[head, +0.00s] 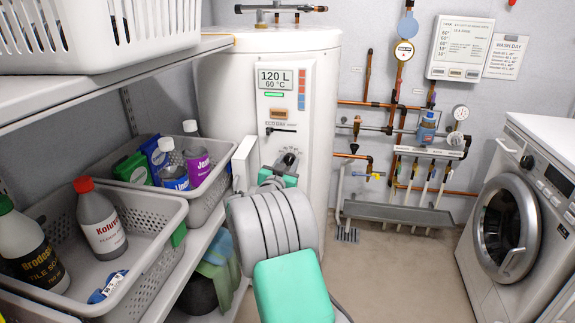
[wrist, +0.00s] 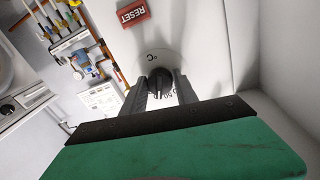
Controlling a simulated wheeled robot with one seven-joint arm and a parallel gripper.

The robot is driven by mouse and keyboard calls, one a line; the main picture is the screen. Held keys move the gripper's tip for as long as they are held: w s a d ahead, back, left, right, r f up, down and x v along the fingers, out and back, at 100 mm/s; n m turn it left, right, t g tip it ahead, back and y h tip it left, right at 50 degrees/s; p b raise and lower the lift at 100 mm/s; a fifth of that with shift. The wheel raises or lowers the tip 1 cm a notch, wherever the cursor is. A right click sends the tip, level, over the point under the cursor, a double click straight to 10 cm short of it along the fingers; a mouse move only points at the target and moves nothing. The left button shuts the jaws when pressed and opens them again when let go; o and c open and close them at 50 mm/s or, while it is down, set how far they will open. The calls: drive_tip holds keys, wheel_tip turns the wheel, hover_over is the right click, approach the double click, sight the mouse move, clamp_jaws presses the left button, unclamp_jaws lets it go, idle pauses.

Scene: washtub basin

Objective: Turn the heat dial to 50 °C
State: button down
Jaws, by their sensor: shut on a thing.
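The heat dial (head: 289,158) is a black knob on the front panel of the white boiler (head: 218,95). It also shows in the wrist view as a black ridged knob (wrist: 159,80) on a pale disc marked °C. My gripper (wrist: 160,84) has one grey finger on each side of the knob and is shut on it. In the head view my gripper (head: 286,170) is at the dial, mostly hidden by my arm. The boiler display (head: 276,78) reads 120 L and 60 °C. The dial's scale is mostly hidden and its exact setting cannot be read.
Shelves with grey baskets (head: 140,268) of bottles stand on the left. A red RESET label (wrist: 133,14) is on the boiler near the dial. Copper pipes and valves (head: 405,130) line the back wall. A washing machine (head: 535,190) stands right. The middle floor is clear.

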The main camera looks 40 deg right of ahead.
drive_tip(key=shift+n, duration=2.3)
drive_tip(key=c, duration=0.9)
unclamp_jaws()
drive_tip(key=shift+c, duration=0.2)
drive_tip(key=v, duration=0.7)
drive_tip(key=shift+s+a+f, duration=0.2)
drive_tip(key=shift+s+a, duration=0.1)
drive_tip(key=shift+r, duration=0.1)
